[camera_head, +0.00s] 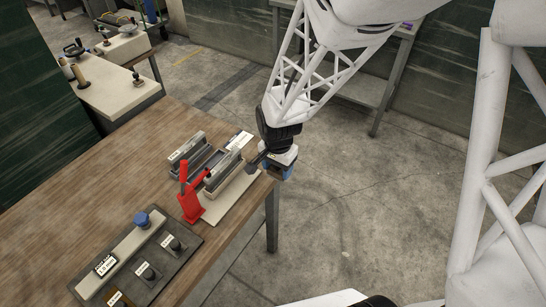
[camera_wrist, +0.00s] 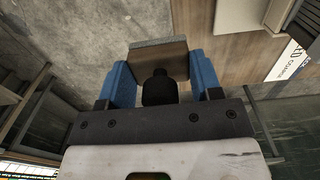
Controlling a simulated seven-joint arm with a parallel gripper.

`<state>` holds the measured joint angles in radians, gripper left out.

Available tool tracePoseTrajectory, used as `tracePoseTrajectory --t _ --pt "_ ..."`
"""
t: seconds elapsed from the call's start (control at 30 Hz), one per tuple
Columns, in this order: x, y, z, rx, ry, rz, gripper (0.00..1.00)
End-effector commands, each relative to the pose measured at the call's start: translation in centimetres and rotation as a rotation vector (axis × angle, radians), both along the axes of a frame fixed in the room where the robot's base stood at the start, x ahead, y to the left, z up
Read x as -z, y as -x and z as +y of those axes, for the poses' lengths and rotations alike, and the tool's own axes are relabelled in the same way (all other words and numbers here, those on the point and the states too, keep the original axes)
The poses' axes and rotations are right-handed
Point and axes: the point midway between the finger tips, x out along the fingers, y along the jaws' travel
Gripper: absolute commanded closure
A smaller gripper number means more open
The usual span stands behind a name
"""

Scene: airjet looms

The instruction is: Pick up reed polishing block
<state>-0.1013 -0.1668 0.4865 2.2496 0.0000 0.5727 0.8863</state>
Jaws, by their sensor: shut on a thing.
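My gripper (camera_wrist: 162,72) has its two blue fingers on either side of a brown block with a grey edge, which I take as the reed polishing block (camera_wrist: 158,58). A black knob on the block points toward the palm. The fingers are closed against its sides. In the head view my gripper (camera_head: 277,162) is at the right edge of the wooden table, beside a pale board with tools. The block cannot be made out clearly there; the gripper and wrist hide most of it.
A red upright tool (camera_head: 190,202) and grey channel-shaped pieces (camera_head: 186,147) stand close left of my gripper on the wooden table (camera_head: 75,190). A dark tray (camera_head: 187,258) with several knobs lies in front. Another bench (camera_head: 118,90) stands at back left. Open floor lies right.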

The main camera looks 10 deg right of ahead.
Motion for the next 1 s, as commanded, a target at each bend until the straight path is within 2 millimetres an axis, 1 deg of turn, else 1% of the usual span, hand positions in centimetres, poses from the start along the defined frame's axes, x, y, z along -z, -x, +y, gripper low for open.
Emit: tracePoseTrajectory --t 0.1,0.33,1.0 --pt "-0.2 1.2 -0.1 0.000 0.000 -0.001 0.65" --pt "-0.3 2.5 -0.2 0.000 0.000 0.000 0.65" --pt "-0.3 2.7 -0.3 0.000 0.000 0.000 0.65"
